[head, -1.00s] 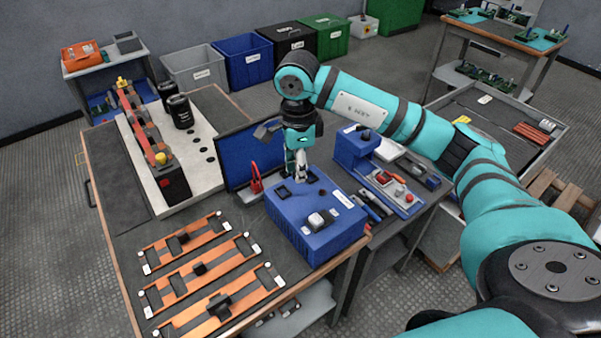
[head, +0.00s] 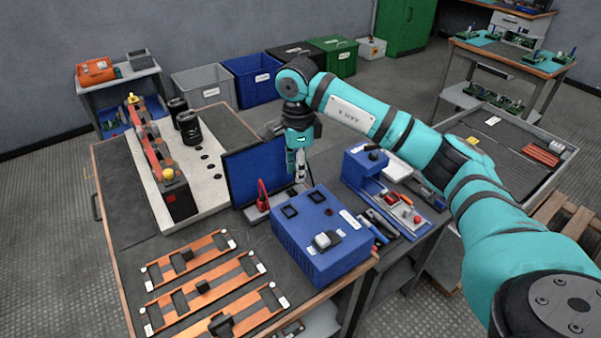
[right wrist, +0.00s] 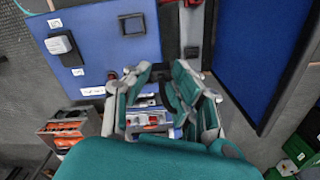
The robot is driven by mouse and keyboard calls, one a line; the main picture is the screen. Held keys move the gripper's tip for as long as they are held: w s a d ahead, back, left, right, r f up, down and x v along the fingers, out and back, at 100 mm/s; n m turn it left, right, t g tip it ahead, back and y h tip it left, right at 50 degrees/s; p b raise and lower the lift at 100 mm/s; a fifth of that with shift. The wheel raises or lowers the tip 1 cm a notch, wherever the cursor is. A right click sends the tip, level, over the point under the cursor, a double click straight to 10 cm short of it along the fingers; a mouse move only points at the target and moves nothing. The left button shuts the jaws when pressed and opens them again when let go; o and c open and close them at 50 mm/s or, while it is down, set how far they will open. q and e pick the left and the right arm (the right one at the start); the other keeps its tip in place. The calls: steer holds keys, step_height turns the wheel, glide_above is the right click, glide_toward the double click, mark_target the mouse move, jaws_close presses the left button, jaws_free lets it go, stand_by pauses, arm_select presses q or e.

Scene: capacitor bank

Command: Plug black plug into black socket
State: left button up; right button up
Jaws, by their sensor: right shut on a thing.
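My right gripper (head: 300,178) points down beside the blue monitor, above the far edge of a blue box. Its fingers also show in the right wrist view (right wrist: 168,92). They are shut on what seems to be the black plug, mostly hidden by the fingers. I cannot tell which is the black socket. My left gripper is out of view.
The monitor (head: 255,172) stands close left of the gripper, with a red-handled item (head: 263,196) before it. A white plug (head: 324,240) is on the box. Orange frames (head: 190,254) lie front left. Tools (head: 404,211) lie at the right.

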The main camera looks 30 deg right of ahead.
steer(key=w+d, duration=0.1)
steer(key=w, duration=0.5)
steer(key=shift+w+d, duration=0.25)
steer(key=shift+d, duration=0.1)
stand_by(0.3)
stand_by(0.5)
steer(key=shift+f, duration=0.15)
steer(key=shift+f+b, duration=1.55)
steer(key=shift+f, duration=1.95)
steer(key=shift+f+b, duration=0.4)
steer(key=shift+f, duration=0.85)
